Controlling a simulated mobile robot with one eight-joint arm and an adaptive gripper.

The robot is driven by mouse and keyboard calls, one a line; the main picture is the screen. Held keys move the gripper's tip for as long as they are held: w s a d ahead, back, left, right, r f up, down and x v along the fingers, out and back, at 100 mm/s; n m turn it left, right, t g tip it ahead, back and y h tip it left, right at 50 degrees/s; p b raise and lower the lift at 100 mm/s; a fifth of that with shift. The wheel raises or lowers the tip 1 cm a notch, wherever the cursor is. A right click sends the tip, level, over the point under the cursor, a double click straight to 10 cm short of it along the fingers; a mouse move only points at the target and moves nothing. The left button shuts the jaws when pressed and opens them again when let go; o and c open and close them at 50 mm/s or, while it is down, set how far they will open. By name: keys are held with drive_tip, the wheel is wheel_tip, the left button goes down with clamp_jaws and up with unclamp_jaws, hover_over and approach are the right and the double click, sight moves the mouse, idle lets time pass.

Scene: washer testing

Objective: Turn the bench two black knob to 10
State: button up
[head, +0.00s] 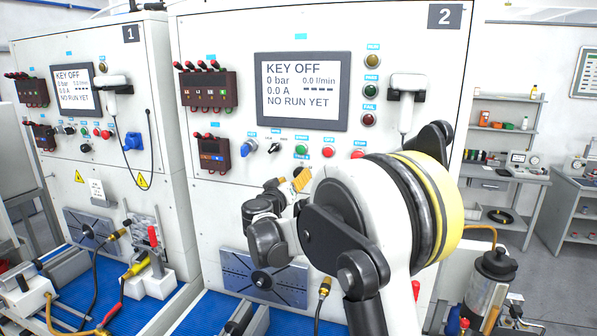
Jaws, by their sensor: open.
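Bench two (225,60) is the tall white test cabinet marked 2, with a screen (301,91) reading KEY OFF, 0 bar, 0.0 A, NO RUN YET. In its control row, a small black selector (275,148) sits between a blue control and a green button. A blue label shows under the green button. The panel just below that label is covered by my gripper (287,186), so I cannot see a black dial knob or its setting there. My gripper is open in front of the panel, below the control row. I cannot tell whether it touches anything.
Red buttons (327,152) sit right of the green one. A white handheld device (407,88) hangs at the upper right. Bench one (95,45) is at left, with a black knob (86,148). Shelves stand at far right.

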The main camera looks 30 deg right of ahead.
sight(298, 174)
drive_tip(key=x, duration=0.5)
drive_tip(key=shift+w+d, duration=0.15)
drive_tip(key=shift+d, duration=0.05)
drive_tip(key=shift+a, duration=0.1)
drive_tip(key=c, duration=1.2)
